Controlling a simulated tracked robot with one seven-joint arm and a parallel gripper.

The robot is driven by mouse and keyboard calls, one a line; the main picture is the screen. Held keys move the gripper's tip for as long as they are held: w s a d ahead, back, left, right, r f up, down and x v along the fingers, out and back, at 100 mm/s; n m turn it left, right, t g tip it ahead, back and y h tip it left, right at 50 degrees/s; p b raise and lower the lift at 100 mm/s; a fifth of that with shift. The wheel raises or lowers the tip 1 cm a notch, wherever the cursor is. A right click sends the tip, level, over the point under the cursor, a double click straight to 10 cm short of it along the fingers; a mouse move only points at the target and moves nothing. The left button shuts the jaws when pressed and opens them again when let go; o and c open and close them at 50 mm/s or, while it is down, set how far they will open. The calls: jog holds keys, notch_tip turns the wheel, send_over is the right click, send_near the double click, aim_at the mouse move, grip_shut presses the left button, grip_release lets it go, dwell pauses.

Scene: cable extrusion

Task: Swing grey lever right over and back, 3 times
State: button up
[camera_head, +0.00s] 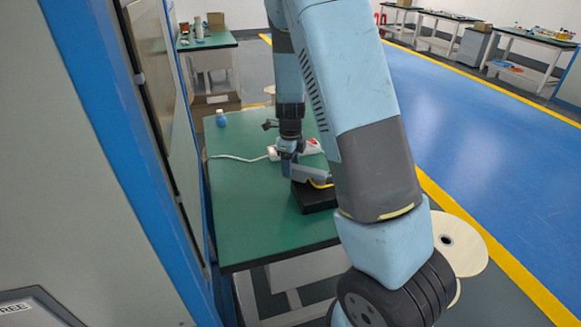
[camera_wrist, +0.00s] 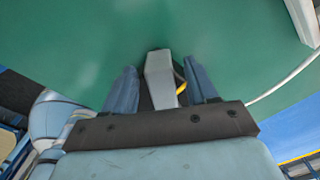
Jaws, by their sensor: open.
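The grey lever (camera_wrist: 160,80) stands between the two blue fingers of my gripper (camera_wrist: 160,68) in the wrist view. The fingers are open, with a visible gap to the lever on each side. In the head view my gripper (camera_head: 288,152) is low over the green table at the lever's end. The lever (camera_head: 309,174) reaches from there to a black base (camera_head: 315,200). A yellow strand shows beside the lever. My arm hides part of the base and the table behind it.
The green table (camera_head: 250,215) is mostly bare on its near left. A white power strip (camera_head: 311,147) with a white cord lies just behind my gripper. A blue bottle (camera_head: 221,118) stands at the far left edge. A machine cabinet (camera_head: 95,200) borders the table's left.

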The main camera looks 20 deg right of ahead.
jog(key=shift+f, duration=0.55)
jog(key=shift+c, duration=0.4)
grip_shut()
